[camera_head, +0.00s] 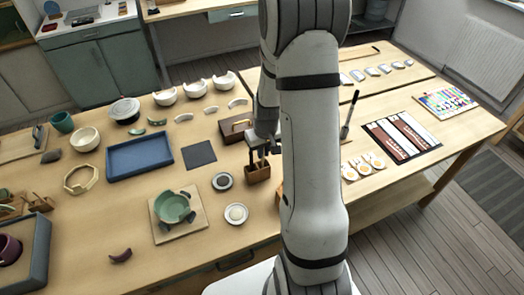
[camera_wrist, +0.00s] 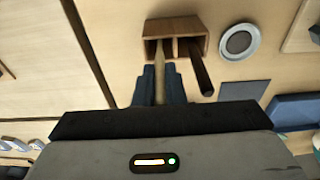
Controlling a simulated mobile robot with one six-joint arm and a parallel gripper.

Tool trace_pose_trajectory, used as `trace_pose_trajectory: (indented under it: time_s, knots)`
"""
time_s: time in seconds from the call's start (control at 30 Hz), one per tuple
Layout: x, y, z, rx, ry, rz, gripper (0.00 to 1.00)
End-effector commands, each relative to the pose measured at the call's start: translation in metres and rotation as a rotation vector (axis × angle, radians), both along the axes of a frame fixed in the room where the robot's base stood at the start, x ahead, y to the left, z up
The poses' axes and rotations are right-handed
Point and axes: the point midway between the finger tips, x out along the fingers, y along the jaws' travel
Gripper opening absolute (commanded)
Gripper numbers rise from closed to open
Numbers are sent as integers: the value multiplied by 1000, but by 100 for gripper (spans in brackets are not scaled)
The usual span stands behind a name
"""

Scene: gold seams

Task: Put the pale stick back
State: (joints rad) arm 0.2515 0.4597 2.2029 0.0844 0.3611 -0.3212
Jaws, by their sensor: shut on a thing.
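My gripper (camera_wrist: 160,84) is shut on the pale stick (camera_wrist: 160,62), which runs between its two blue-grey fingers. The far end of the stick meets the left compartment of the small wooden holder (camera_wrist: 175,26); I cannot tell how deep it sits. A dark stick (camera_wrist: 201,74) stands in the holder's right compartment, beside the right finger. In the head view the holder (camera_head: 258,174) stands on the table just below my gripper (camera_head: 260,150). The pale stick is hard to make out there, and my arm hides the area to the right.
A dark square mat (camera_head: 199,155) and a blue tray (camera_head: 139,156) lie further left. A green bowl (camera_head: 173,207) sits on a board.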

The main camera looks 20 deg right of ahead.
Motion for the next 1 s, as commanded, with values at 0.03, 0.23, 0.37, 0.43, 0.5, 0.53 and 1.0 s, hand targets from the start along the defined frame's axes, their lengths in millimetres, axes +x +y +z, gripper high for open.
trace_pose_trajectory:
  time_s: [0.03,0.23,0.37,0.43,0.5,0.53,1.0]
  knots:
    - [-1,0,-4,1,3,1,0]
    - [0,1,-6,0,-1,1,0]
    - [0,1,-8,0,0,1,0]
    - [0,1,-10,0,0,1,0]
    - [0,1,-8,0,0,2,15]
    - [0,1,-8,0,0,2,17]
    - [0,1,-6,0,0,2,32]
